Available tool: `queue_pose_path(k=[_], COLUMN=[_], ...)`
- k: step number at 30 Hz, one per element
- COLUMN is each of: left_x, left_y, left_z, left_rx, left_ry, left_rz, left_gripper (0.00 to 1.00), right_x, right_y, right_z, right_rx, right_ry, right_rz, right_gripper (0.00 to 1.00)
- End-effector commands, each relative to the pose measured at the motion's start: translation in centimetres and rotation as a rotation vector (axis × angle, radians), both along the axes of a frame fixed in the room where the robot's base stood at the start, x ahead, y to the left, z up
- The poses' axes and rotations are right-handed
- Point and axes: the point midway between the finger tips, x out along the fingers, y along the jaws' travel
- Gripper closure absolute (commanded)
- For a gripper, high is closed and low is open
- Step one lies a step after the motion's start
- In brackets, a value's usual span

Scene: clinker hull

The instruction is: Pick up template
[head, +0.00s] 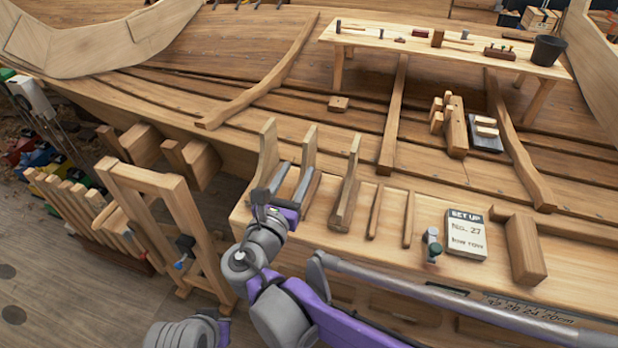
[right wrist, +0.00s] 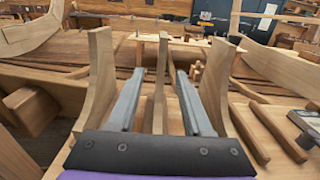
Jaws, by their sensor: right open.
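Three curved wooden templates stand side by side on the bench: a left one (head: 268,148), a middle one (head: 309,143) and a right one (head: 350,180). Each has a tall upright and a low foot. My right gripper (head: 291,183) is open at the left and middle templates. In the right wrist view the middle template (right wrist: 160,85) shows between the two grey fingers (right wrist: 158,105), with gaps on both sides. The left template (right wrist: 98,80) and right template (right wrist: 216,80) stand outside the fingers. I cannot tell whether a finger touches anything. My left gripper is not in view.
Two thin wooden strips (head: 375,212), a "SET UP No. 27 low row" card (head: 466,235), a small green-grey item (head: 432,246) and a wooden block (head: 524,250) lie to the right. A wooden frame (head: 150,180) stands at left. A tool bench (head: 390,42) stands behind.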

Motion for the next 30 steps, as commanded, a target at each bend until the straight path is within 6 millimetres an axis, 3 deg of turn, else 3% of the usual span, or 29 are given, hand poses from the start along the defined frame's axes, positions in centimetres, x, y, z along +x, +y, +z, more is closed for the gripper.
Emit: queue_pose_path(k=[15,23,30], left_x=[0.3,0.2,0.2], left_y=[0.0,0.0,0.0], left_z=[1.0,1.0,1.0], left_rx=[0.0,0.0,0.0], left_ry=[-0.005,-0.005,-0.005], left_rz=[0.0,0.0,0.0], left_gripper=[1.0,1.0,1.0], right_x=[5.5,5.8,5.8], right_y=[-1.9,-2.0,-2.0], right_z=[0.2,0.1,0.1], right_rx=[0.0,0.001,0.0], right_ry=[-0.001,0.0,0.0], right_rz=[-0.002,0.0,0.0], right_gripper=[0.5,0.5,0.9])
